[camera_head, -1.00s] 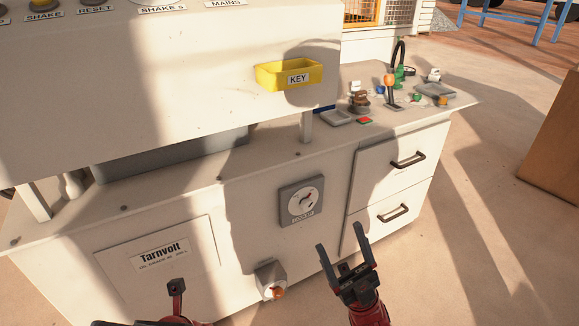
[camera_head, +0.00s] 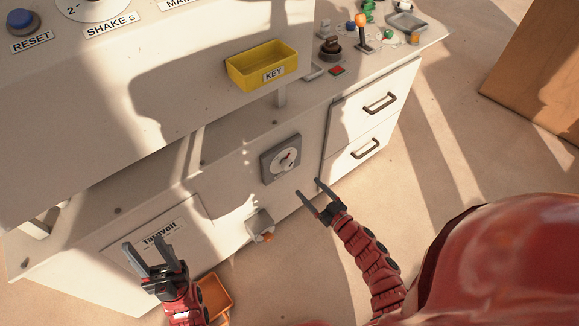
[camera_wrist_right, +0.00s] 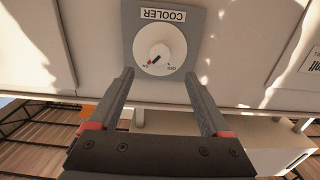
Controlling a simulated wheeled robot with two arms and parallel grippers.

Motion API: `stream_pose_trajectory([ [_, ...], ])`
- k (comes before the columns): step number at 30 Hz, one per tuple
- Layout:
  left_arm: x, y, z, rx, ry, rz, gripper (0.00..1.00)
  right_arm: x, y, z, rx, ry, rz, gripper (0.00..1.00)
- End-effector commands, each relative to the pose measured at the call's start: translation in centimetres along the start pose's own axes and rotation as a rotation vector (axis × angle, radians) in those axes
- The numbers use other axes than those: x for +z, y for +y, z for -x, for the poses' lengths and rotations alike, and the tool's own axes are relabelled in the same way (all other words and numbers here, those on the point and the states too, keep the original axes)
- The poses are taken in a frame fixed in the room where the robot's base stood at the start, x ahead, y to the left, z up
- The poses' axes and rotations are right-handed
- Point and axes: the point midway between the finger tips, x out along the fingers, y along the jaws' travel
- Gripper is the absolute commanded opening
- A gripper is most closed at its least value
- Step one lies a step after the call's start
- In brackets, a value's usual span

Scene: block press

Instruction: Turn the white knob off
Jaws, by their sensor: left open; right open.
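The white knob (camera_wrist_right: 158,52) sits at the centre of a round white dial on a grey square plate marked COOLER (camera_wrist_right: 163,15), upside down in the right wrist view. A dark pointer with a red end lies across it. In the head view the dial (camera_head: 286,160) is on the cabinet front, left of the drawers. My right gripper (camera_head: 308,187) is open and empty, just below and right of the plate; in its wrist view the fingers stand apart below the knob, with no contact visible. My left gripper (camera_head: 147,243) is open and empty before the Tarnvolt label.
A small box with an orange knob (camera_head: 267,237) juts from the cabinet below the dial. Two drawers with handles (camera_head: 380,103) are to the right. A yellow KEY tray (camera_head: 262,66) hangs above. An orange tray (camera_head: 215,295) is low, beside my left gripper. A wooden box stands far right.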

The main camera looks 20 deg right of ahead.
Motion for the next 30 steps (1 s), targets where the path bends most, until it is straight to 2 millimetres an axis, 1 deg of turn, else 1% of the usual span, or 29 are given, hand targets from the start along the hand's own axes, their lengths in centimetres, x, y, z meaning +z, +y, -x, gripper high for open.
stream_pose_trajectory([
  [1,0.0,0.0,0.2,0.0,0.0,0.0,0.5,-0.2,0.1,-1.5,-0.002,0.007,0.002,0.82],
  [9,0.1,0.0,0.8,0.0,0.0,0.0,0.5,-0.3,0.0,-7.6,-0.002,0.008,0.003,0.82],
  [15,0.2,0.1,1.2,0.0,0.001,0.0,0.5,-0.2,0.0,-10.2,-0.001,0.005,0.001,0.82],
  [19,0.2,0.1,1.2,0.0,0.001,0.0,0.5,-0.2,-0.1,-10.9,-0.002,0.005,0.002,0.82],
  [27,0.2,0.1,1.2,0.0,0.0,0.0,0.5,-0.2,-0.1,-11.0,-0.002,0.004,0.002,0.82],
  [28,0.2,0.1,1.2,0.0,0.0,0.0,0.5,-0.2,-0.1,-11.0,-0.002,0.004,0.002,0.8],
  [30,0.2,0.1,1.2,0.0,0.0,0.0,0.5,-0.2,-0.1,-11.0,-0.002,0.004,0.002,0.67],
])
